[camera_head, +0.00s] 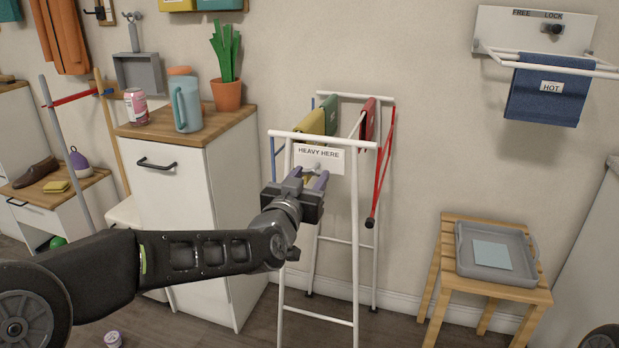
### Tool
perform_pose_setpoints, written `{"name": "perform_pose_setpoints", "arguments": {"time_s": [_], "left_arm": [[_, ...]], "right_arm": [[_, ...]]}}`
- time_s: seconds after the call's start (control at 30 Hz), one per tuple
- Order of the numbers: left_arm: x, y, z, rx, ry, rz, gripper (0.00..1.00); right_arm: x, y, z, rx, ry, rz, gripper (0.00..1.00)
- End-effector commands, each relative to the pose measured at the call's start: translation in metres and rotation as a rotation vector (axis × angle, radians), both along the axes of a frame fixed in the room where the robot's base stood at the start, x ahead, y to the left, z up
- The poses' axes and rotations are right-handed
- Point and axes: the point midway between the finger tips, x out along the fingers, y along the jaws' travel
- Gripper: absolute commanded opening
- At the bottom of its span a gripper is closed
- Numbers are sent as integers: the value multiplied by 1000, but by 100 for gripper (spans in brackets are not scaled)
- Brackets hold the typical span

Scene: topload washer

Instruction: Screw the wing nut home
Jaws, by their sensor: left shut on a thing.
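The wing nut (317,167) shows as a small pale knob just below the "HEAVY HERE" label on a white plate (331,160). The plate is at the top front of a white folding rack (355,230). My left gripper (311,177) reaches in from the left and is shut on the wing nut, with its two fingers on either side of it. The fingers and wrist partly hide the nut and the plate's lower edge. The thread behind the nut is hidden, so how far on it sits cannot be told. My right gripper is not in view.
Coloured cloths (310,126) hang on the rack, and a red strap (383,165) hangs at its right. A white cabinet (181,200) stands close on the left. A wooden stool (430,285) with a grey tray (468,268) stands right. Floor between rack and stool is clear.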

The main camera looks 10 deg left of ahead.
Motion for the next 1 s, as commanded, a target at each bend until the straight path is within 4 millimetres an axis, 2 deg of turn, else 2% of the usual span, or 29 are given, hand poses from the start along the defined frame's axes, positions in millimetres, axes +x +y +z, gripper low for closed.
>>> {"name": "perform_pose_setpoints", "arguments": {"time_s": [0.07, 0.1, 0.37, 0.73, 0.87, 1.0], "left_arm": [[0, 0, 0, 2, 0, 0, 3], [0, 0, 0, 2, 0, 0, 44], [0, 0, 0, 0, 0, 0, 65], [-5, 0, 0, 0, 1, 0, 65], [-20, 1, 1, 0, -1, 0, 65], [-44, 3, 1, 1, -1, 0, 65]], "right_arm": [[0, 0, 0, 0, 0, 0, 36], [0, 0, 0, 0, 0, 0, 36], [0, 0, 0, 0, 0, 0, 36], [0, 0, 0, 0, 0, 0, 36], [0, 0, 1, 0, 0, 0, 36], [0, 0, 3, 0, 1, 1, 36]]}}
